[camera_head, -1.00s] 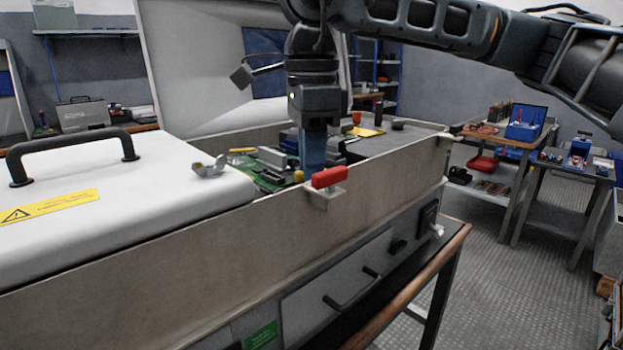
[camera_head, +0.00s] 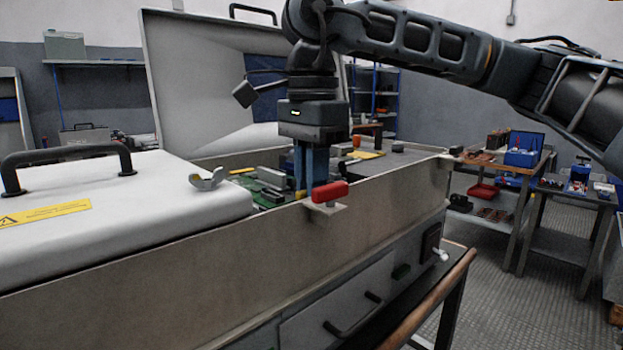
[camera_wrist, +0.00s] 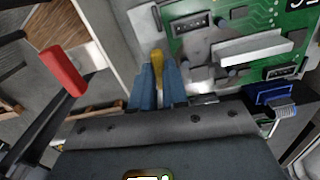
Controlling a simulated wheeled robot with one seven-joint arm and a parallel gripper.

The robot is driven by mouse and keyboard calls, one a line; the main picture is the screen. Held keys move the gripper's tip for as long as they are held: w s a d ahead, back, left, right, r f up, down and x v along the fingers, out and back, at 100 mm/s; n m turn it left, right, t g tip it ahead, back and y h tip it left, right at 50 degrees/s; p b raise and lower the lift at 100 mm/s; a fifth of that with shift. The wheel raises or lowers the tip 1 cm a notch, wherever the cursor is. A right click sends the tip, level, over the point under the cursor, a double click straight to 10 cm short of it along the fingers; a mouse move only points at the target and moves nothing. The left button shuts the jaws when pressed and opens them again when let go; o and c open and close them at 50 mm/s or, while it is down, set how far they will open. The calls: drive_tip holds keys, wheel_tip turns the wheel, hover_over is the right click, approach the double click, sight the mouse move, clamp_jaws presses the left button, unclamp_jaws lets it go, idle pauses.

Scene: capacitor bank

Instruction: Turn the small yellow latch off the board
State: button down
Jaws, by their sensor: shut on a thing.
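The small yellow latch (camera_wrist: 157,62) shows in the wrist view between the two blue fingertips of my gripper (camera_wrist: 158,82). My gripper is shut on it at the edge of the green circuit board (camera_wrist: 235,30). The latch's far end sticks out past the fingertips and points away from the palm. In the head view my gripper (camera_head: 311,188) points down inside the open case, just behind the red-handled clamp. The board (camera_head: 268,188) shows there partly, to the left of the fingers. The latch's pivot is hidden.
A red clamp handle (camera_head: 329,191) sits on the case's front wall (camera_head: 393,195), close to the fingers; it also shows in the wrist view (camera_wrist: 64,70). A white lid with a black handle (camera_head: 68,156) covers the left side. The raised lid (camera_head: 190,70) stands behind.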

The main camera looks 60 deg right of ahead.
drive_tip(key=c, duration=1.1)
unclamp_jaws()
drive_tip(key=shift+c, duration=0.2)
drive_tip(key=shift+r+p, duration=0.65)
drive_tip(key=shift+r, duration=3.25)
